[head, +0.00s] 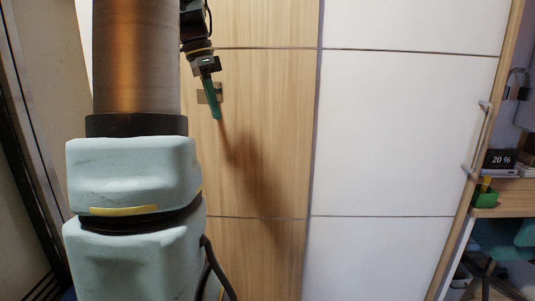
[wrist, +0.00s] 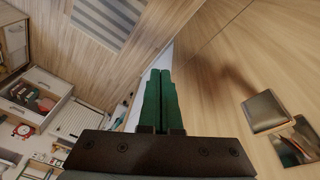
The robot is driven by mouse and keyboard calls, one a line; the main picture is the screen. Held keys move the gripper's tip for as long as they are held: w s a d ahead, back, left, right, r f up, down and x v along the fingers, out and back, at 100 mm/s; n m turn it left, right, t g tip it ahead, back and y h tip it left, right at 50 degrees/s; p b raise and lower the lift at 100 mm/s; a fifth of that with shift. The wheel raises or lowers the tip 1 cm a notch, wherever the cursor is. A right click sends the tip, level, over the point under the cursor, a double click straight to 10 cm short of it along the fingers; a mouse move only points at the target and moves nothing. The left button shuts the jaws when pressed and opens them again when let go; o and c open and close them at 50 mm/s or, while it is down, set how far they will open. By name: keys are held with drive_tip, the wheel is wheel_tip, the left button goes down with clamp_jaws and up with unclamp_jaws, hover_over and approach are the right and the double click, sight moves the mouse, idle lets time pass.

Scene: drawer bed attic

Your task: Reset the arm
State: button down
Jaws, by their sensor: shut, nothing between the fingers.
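My gripper (head: 215,110) has green fingers and shows in the upper middle of the head view, hanging downward in front of the light wood panel (head: 265,120). In the wrist view my gripper (wrist: 160,76) points away from the camera, its two green fingers side by side and shut with nothing between them. In the head view a small metal plate or handle (head: 203,96) on the panel is partly behind the fingers. In the wrist view a square metal piece (wrist: 266,112) sits on the wood surface to the right, apart from the fingers.
White panels (head: 395,130) stand right of the wood panel. A vertical metal handle (head: 479,140) is at their right edge. A shelf with a dark "20 %" display (head: 500,160) and a green box (head: 485,197) is at far right. An open drawer (wrist: 35,95) shows at left in the wrist view.

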drive_tip(key=s+d+f+n+y, duration=0.1)
drive_tip(key=s+d+f+n, duration=0.2)
drive_tip(key=f, duration=0.8)
drive_tip(key=s+d+f+n+t+y, duration=0.1)
drive_tip(key=s+d+f+n, duration=0.2)
drive_tip(key=s+f+n, duration=0.5)
drive_tip(key=s+f, duration=0.3)
drive_tip(key=s, duration=0.1)
drive_tip(key=shift+d, duration=0.2)
drive_tip(key=shift+s, duration=0.1)
